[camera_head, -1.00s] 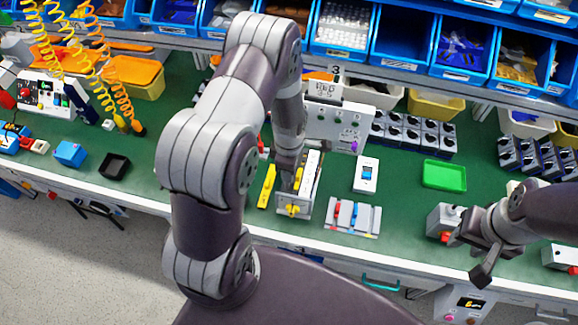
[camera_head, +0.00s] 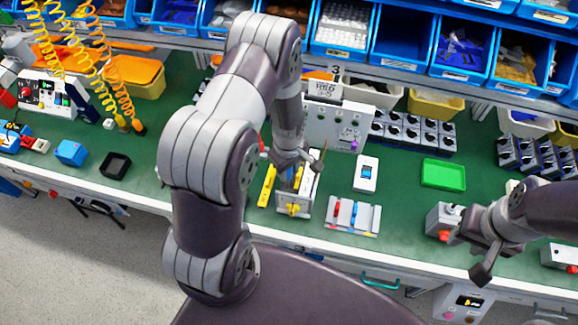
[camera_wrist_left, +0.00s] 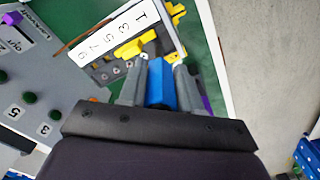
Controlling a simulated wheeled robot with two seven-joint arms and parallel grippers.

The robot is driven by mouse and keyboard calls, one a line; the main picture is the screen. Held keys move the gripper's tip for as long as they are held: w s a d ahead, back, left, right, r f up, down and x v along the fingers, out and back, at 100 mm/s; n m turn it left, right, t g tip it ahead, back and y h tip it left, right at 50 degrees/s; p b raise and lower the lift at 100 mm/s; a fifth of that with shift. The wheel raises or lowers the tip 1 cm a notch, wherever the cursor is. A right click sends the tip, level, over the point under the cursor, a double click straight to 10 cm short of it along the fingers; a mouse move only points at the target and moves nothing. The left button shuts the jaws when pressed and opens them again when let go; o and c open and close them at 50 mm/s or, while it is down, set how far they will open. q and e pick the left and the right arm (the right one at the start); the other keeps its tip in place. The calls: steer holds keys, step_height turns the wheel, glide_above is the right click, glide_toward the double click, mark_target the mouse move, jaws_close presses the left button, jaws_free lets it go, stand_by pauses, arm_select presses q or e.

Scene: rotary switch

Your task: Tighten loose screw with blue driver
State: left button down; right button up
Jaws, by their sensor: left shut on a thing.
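My left gripper (camera_head: 293,161) is shut on a blue driver (camera_wrist_left: 161,84), whose blue handle shows between the fingers in the left wrist view. The driver's tip and the screw under it are hidden or too small to tell. The gripper is over the upright switch unit (camera_head: 311,187), which has a white numbered strip and yellow parts; the unit also shows just beyond the fingers in the left wrist view (camera_wrist_left: 115,35). My right gripper (camera_head: 470,257) looks open and empty, near the front table edge at the right.
A grey rack (camera_head: 366,220) with red and blue pieces stands right of the unit. A white switch plate (camera_head: 366,172) and a green tray (camera_head: 443,174) lie farther right. A grey panel with knobs (camera_head: 335,125) stands behind. A yellow bar (camera_head: 267,186) is at the left.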

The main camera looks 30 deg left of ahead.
arm_select(q)
steer(key=m, duration=0.3)
steer(key=shift+s+m, duration=0.1)
steer(key=shift+m, duration=0.2)
steer(key=m, duration=0.4)
steer(key=shift+a+m, duration=0.15)
steer(key=shift+m, duration=0.15)
steer(key=shift+m+p, duration=0.35)
steer(key=shift+m, duration=0.45)
steer(key=m, duration=0.4)
steer(key=shift+a+m, duration=0.1)
steer(key=shift+m, duration=0.2)
steer(key=shift+f+m, duration=0.1)
steer(key=shift+m, duration=0.9)
